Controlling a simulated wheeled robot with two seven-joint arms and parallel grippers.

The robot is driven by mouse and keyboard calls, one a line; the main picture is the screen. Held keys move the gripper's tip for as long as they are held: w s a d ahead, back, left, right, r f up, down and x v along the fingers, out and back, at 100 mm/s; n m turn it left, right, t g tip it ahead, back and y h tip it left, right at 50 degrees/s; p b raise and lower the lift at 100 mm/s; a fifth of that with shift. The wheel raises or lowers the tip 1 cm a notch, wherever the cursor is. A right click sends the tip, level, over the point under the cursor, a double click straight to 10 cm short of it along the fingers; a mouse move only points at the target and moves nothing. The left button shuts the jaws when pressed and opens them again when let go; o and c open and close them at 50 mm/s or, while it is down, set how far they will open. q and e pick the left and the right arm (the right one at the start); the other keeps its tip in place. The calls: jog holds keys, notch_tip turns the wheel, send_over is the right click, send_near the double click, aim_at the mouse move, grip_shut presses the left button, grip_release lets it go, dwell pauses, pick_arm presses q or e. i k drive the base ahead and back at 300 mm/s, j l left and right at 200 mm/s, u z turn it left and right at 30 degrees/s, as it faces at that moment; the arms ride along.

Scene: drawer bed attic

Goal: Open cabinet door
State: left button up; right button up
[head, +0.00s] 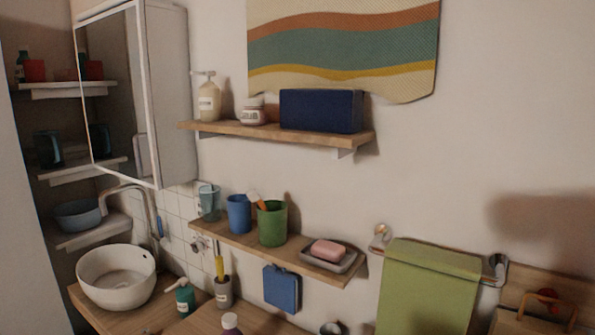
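A white wall cabinet (174,95) hangs at the upper left in the head view, above the washbasin. Its front is a mirrored door (112,85) in a thin white frame, seen at a steep angle. The door looks shut or nearly so; I cannot tell whether there is a small gap along its edge. The inside of the cabinet is hidden. Neither of my grippers shows in this view.
A round white basin (117,278) and tall tap (140,203) stand below the cabinet. To the right are an upper shelf (270,131) with a dark blue box (321,110), a lower shelf (270,251) with cups, and a hanging green towel (428,285).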

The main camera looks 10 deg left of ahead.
aim_at(110, 46)
jog(key=u, duration=1.45)
